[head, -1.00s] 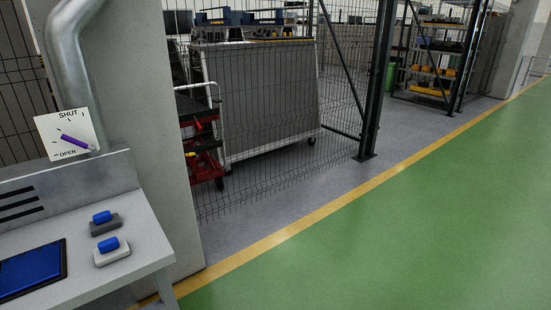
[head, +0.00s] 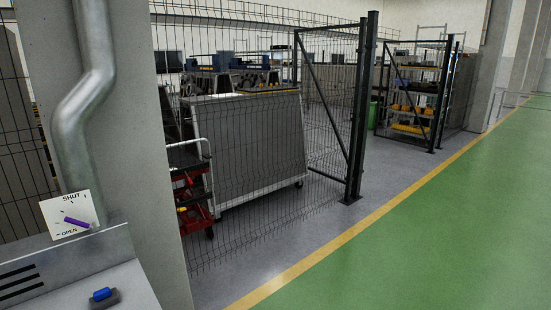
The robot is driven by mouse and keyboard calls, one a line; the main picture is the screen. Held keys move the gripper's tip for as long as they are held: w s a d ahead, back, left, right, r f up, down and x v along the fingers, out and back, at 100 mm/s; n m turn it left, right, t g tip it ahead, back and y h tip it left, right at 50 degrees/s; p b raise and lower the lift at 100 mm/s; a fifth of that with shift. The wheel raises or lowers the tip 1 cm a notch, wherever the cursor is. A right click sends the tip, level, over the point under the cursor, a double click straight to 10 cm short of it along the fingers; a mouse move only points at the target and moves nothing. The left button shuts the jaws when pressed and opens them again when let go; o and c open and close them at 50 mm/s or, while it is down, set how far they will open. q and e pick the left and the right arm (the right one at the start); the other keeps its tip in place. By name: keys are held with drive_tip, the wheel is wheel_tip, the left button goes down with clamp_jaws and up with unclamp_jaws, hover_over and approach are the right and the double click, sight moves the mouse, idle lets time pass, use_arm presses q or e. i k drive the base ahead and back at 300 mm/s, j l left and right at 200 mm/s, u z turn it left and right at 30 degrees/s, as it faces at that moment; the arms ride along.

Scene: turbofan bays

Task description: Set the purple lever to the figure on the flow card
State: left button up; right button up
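The purple lever (head: 76,222) sits on a small white plate (head: 52,211) at the left of the head view. The plate reads SHUT at the top and OPEN at the bottom, with short tick marks between. The lever lies slanted, its left end a little higher than its right end. The plate is in front of a grey metal pipe, at the back edge of a grey bench (head: 75,290). I cannot make out any flow card. Neither of my grippers is in view.
A blue block on a dark base (head: 103,297) sits on the bench at the bottom edge. A concrete pillar (head: 135,140) stands behind the plate. A mesh fence (head: 250,150) and a red cart (head: 192,190) are to the right. The green floor (head: 450,230) is clear.

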sight(67, 219)
drive_tip(key=u, duration=1.8)
drive_tip(key=i+j, duration=0.1)
drive_tip(key=j, duration=0.25)
drive_tip(key=i+j+u, duration=0.1)
drive_tip(key=j, duration=0.25)
